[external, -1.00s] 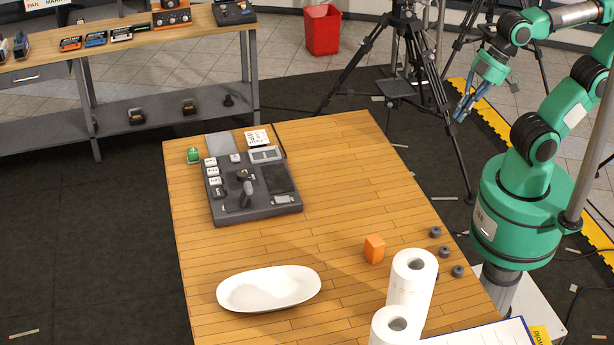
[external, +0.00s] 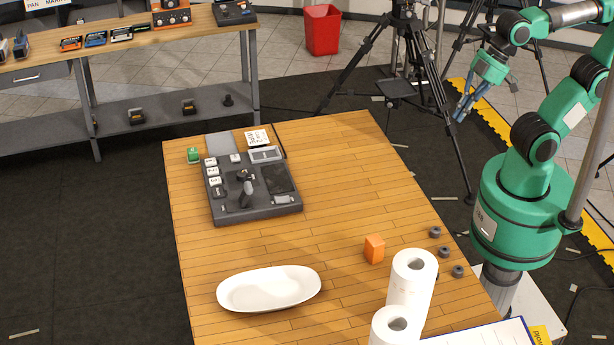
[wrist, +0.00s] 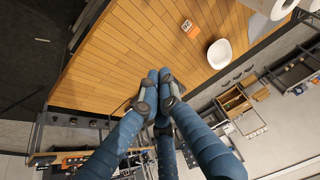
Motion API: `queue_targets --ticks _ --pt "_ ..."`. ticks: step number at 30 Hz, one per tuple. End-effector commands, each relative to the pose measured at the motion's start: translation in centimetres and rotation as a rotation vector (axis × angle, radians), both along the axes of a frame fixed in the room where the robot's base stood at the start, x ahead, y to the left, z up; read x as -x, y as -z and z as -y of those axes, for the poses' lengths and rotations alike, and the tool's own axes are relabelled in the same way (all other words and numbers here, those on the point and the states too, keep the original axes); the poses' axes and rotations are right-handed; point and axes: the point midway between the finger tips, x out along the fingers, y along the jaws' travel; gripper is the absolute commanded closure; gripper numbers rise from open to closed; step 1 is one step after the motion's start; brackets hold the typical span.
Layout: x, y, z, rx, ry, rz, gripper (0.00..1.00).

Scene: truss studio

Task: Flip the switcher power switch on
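A dark grey switcher console (external: 212,205) lies on the left far part of the wooden table. It has white labelled keys (external: 213,171) along its left side, an upright lever (external: 247,194) near its middle and a small light-grey part (external: 282,199) near its front right corner. I cannot tell which part is the power switch or its position. My gripper (external: 464,107), with blue fingers, hangs beyond the table's right edge, far from the console. Its fingers look parted and hold nothing; they also show in the wrist view (wrist: 158,88).
The wooden table (external: 340,185) also bears a white dish (external: 268,289), an orange block (external: 374,249), paper rolls (external: 411,285), a green item (external: 193,155) and small dark round pieces (external: 435,232). A tripod (external: 355,65) stands behind. The table's middle is clear.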

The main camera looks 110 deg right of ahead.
Motion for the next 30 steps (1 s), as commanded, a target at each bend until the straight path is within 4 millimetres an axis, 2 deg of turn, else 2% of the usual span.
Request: queue_targets --ticks 5,11,22,30 --pt "-1.1 0.0 -0.3 -0.036 0.023 -0.018 1.00" --pt "-3.7 -0.2 -1.1 -0.119 0.076 -0.052 1.00" --pt "-11.2 0.1 -2.0 -0.331 0.226 -0.125 1.00" --pt "-17.2 1.1 -1.7 -0.489 0.352 -0.171 1.00"
